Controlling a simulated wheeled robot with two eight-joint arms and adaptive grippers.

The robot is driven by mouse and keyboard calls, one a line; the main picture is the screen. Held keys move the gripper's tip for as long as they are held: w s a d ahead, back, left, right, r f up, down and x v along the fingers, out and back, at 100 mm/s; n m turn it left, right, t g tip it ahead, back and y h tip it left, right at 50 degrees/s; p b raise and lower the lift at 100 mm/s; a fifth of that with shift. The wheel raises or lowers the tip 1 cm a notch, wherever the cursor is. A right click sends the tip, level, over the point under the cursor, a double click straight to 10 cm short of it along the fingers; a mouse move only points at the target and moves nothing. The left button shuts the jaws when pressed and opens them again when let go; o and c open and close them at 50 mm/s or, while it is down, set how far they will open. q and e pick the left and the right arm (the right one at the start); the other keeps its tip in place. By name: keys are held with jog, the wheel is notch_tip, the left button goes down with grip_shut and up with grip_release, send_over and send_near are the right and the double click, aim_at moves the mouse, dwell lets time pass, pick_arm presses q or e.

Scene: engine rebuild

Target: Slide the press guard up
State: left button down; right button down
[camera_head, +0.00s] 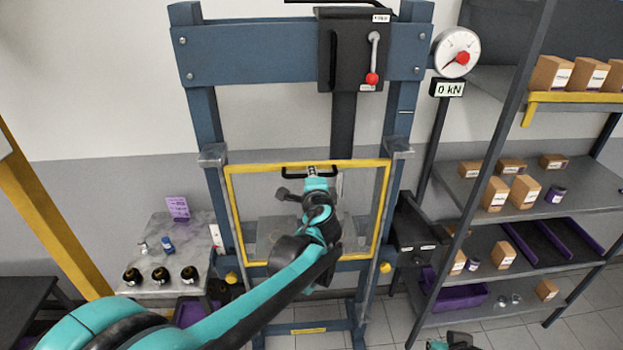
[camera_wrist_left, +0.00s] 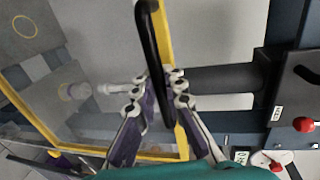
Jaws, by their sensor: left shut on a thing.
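The press guard (camera_head: 355,163) is a clear panel in a yellow frame, standing upright across the lower opening of the blue press. Its black handle (camera_head: 289,173) is on the top bar. My left gripper (camera_head: 317,182) reaches up to the handle from below, and its arm hides part of the panel. In the left wrist view, the black handle (camera_wrist_left: 149,40) runs between the fingers of my left gripper (camera_wrist_left: 158,82), which are shut on it. The yellow frame (camera_wrist_left: 167,45) lies just behind the handle.
The blue press frame (camera_head: 250,53) carries a dark head unit (camera_head: 350,50) with a red-knobbed lever. A gauge (camera_head: 457,52) stands beside it above a "0 kN" display (camera_head: 448,88).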

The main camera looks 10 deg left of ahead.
pick_arm(q)
jog(key=shift+w+r, duration=0.15)
jog(key=shift+r, duration=0.15)
jog(key=c, duration=1.6)
grip_release()
jog(key=shift+o, duration=0.2)
jog(key=shift+s+d, duration=0.1)
jog(key=shift+s, duration=0.2)
jog(key=v, duration=1.1)
jog(key=shift+s, duration=0.25)
